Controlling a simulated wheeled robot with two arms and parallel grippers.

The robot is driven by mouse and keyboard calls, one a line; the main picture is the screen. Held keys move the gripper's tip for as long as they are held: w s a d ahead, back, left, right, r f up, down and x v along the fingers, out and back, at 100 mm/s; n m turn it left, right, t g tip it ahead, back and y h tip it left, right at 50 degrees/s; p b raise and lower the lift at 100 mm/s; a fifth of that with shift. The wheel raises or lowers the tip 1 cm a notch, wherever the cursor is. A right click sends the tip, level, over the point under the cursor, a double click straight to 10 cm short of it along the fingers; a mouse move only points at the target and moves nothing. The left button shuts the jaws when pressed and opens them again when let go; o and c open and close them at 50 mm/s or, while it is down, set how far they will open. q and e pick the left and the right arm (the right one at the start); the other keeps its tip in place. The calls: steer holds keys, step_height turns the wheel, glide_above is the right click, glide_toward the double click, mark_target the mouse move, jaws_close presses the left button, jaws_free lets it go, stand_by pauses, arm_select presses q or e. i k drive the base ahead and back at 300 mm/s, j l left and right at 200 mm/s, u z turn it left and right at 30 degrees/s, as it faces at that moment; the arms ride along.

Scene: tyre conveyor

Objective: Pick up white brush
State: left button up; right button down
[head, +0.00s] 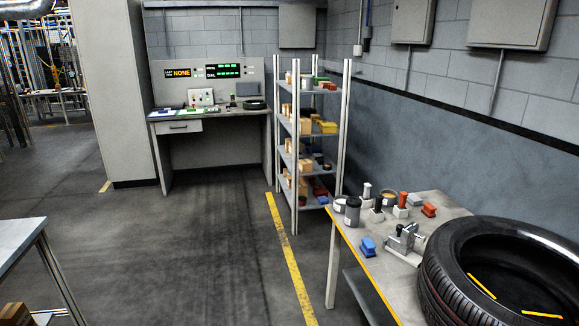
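No plainly white brush stands out at this size. On the near right workbench (345,232), small brush-like or stamp-like items stand among cans. One has a dark upright handle on a white base (377,214). Another has a red upright handle on a white base (401,212). A white piece with a dark top (366,191) stands behind them. I cannot tell which of these is the white brush. Neither of my grippers is in view.
A large black tyre (443,287) covers the workbench's right part. Grey cans (352,213), a blue block (368,246), a red block (429,210) and a metal device (404,243) share the bench. A shelf rack (293,134) stands behind. The floor (200,240) is clear.

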mark_target(367, 189)
steer(key=i+j+u, duration=0.1)
steer(key=i, duration=0.55)
steer(key=i+j, duration=0.15)
steer(key=i, duration=0.45)
steer(key=i+j+z, duration=0.1)
steer(key=i+z, duration=0.3)
steer(key=i+j+z, duration=0.15)
steer(key=i+z, duration=0.25)
steer(key=i+j+z, duration=0.2)
steer(key=z, duration=0.2)
steer(key=i+j+z, duration=0.25)
steer(key=j+z, duration=0.15)
steer(key=i+j+z, duration=0.4)
steer(key=i+j, duration=0.15)
